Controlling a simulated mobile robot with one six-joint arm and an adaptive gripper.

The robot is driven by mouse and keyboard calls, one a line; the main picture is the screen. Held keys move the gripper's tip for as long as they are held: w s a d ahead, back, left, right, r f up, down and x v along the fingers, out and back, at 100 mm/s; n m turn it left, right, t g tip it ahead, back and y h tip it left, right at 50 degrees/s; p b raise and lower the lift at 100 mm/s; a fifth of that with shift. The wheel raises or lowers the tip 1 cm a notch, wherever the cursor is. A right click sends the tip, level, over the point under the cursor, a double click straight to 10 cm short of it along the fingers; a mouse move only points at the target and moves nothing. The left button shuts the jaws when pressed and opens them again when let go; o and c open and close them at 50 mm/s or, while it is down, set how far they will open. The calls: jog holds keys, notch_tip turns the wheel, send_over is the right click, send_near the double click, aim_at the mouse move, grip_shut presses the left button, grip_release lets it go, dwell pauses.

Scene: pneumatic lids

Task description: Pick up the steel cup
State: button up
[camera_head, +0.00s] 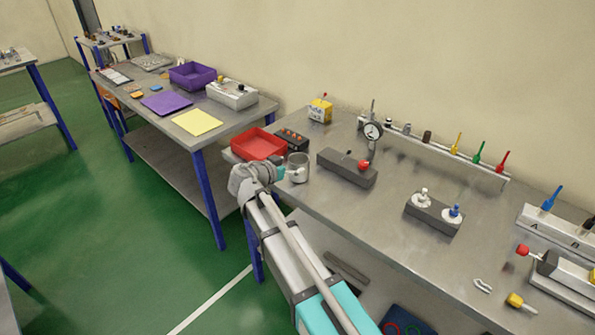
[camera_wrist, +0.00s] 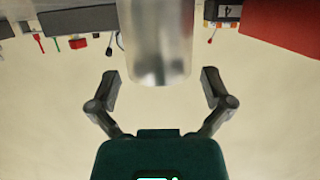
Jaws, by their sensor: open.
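The steel cup (camera_head: 298,168) stands upright on the near-left part of the grey workbench (camera_head: 330,207) in the head view. In the wrist view the shiny cup (camera_wrist: 156,42) fills the top middle, and the scene looks upside down. My gripper (camera_wrist: 160,82) is open and empty, with one dark finger on each side of the cup's line. The cup is just beyond the fingertips, roughly centred between them. In the head view my gripper (camera_head: 275,173) is at the left of the cup, at about its height; whether it touches is unclear there.
A red tray (camera_head: 258,144) and a dark box with orange knobs (camera_head: 292,140) stand close behind the cup.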

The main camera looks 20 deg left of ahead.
aim_at(305, 161)
jog(key=shift+b+x, duration=0.45)
jog(key=shift+x, duration=1.4)
jog(key=c, duration=0.8)
